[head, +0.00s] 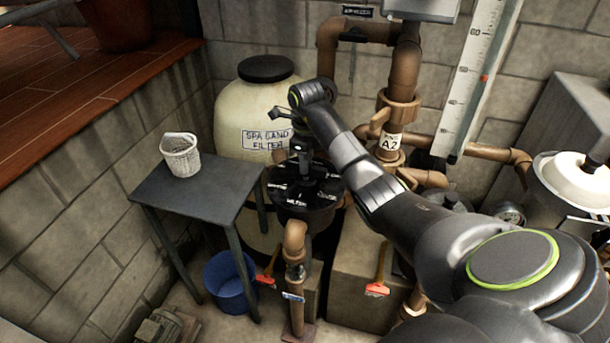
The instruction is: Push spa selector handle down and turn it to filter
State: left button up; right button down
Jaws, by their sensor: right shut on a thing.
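The spa selector valve (312,203) is a round black multiport head with white position labels around its top. It stands in front of the cream tank marked "SPA SAND FILTER" (238,112). My right gripper (301,158) comes down on the valve's top from above and is shut on the selector handle. The handle is dark and mostly hidden by the gripper, so I cannot tell its exact angle or whether it is pressed down. The labels are too small to read surely. My left gripper is not in view.
A grey table (216,188) with a white basket (180,155) stands left of the valve. A blue bucket (228,283) sits below. Brown pipes (406,75) and a white gauge board (470,80) are behind to the right.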

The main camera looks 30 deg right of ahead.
jog(key=n, duration=0.1)
jog(key=n+b, duration=0.1)
jog(key=n, duration=0.1)
jog(key=n+b, duration=0.1)
jog(key=shift+s+f+n, duration=0.1)
jog(key=shift+f+n, duration=0.2)
jog(key=shift+n+b, duration=0.3)
jog(key=shift+n, duration=0.2)
jog(key=shift+r+n, duration=0.2)
jog(key=shift+n, duration=0.4)
jog(key=c, duration=1.2)
grip_release()
jog(key=shift+c, duration=0.2)
jog(key=shift+r, duration=0.2)
notch_tip(320, 180, up, 7)
jog(key=p, duration=0.7)
jog(key=shift+f, duration=0.1)
